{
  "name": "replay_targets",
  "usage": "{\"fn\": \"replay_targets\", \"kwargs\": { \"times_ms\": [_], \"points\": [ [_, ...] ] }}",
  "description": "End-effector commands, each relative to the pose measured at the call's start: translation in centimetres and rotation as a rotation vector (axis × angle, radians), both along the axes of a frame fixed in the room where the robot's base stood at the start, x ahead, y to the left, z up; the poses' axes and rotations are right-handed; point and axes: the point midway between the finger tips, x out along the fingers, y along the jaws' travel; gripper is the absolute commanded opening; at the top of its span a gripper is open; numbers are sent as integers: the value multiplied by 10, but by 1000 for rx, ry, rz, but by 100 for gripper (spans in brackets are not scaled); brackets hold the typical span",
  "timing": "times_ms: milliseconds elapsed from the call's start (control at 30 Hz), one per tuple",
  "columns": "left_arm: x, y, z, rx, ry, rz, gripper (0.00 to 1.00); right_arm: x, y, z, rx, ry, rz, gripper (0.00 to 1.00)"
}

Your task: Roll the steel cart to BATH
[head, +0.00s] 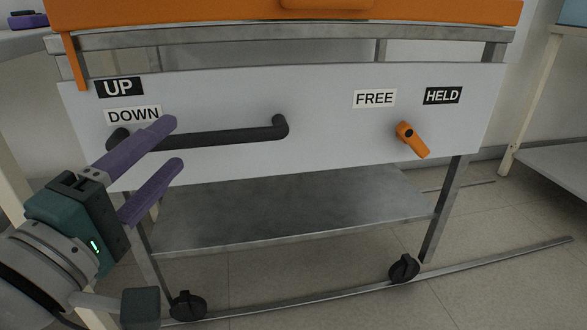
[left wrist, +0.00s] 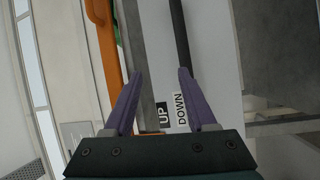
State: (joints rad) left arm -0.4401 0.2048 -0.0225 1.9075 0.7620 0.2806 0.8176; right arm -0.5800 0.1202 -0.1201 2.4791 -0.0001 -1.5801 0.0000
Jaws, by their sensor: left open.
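The steel cart (head: 300,215) stands ahead, with a white front panel (head: 330,130). A black bar handle (head: 215,136) runs across the panel's left half and also shows in the left wrist view (left wrist: 179,32). Labels UP and DOWN sit near its left end. An orange lever (head: 413,140) sits below labels FREE (head: 375,98) and HELD (head: 442,96), its tip pointing down and right. My left gripper (head: 174,143) is open, its purple fingers in front of the handle's left part; contact cannot be told. My right gripper is out of view. No BATH sign shows.
An orange body (head: 400,12) sits on top of the cart. Black casters (head: 404,267) stand near a metal floor strip (head: 480,264). Other tables flank the cart at left and right (head: 530,95). Tiled floor is open in front at right.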

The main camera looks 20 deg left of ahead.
Motion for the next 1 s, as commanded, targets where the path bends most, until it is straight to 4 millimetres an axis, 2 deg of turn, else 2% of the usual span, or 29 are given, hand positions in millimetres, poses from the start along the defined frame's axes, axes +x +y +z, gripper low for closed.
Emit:
{"fn": "replay_targets", "kwargs": {
  "times_ms": [33, 100, 200, 367, 800, 1000],
  "points": [
    [0, 6, -30, -22, -18, 18, 57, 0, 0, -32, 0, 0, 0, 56],
    [-1, 12, -41, -47, -39, 40, 57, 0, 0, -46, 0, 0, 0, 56],
    [-2, 18, -49, -73, -61, 61, 57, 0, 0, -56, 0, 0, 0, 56],
    [3, 23, -49, -85, -74, 74, 57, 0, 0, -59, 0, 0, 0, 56],
    [74, 33, -35, -86, -74, 73, 57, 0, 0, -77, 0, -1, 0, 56],
    [91, 36, -31, -83, -71, 72, 57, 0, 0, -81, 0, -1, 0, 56]
  ]
}}
